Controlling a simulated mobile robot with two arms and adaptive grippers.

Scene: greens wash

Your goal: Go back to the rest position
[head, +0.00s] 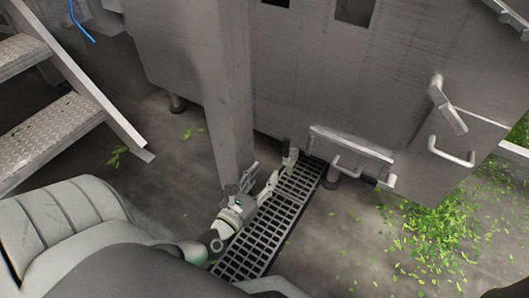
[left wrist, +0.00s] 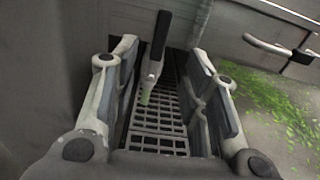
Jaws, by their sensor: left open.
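My left gripper (head: 262,180) is low in front of the grey machine, above the floor grate, beside the vertical metal post. In the left wrist view my left gripper (left wrist: 165,85) has its two fingers wide apart. A dark upright piece with a pale lower end (left wrist: 154,60) shows beyond and between the fingers; it also shows in the head view (head: 289,155), and nothing is seen gripped. My right gripper is not in either view.
A metal post (head: 228,110) stands close to my left arm. The grey machine (head: 330,85) has handles (head: 450,152) at right. A drain grate (head: 262,232) runs along the floor. Metal stairs (head: 48,130) are at left. Cut greens (head: 440,235) lie on the floor at right.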

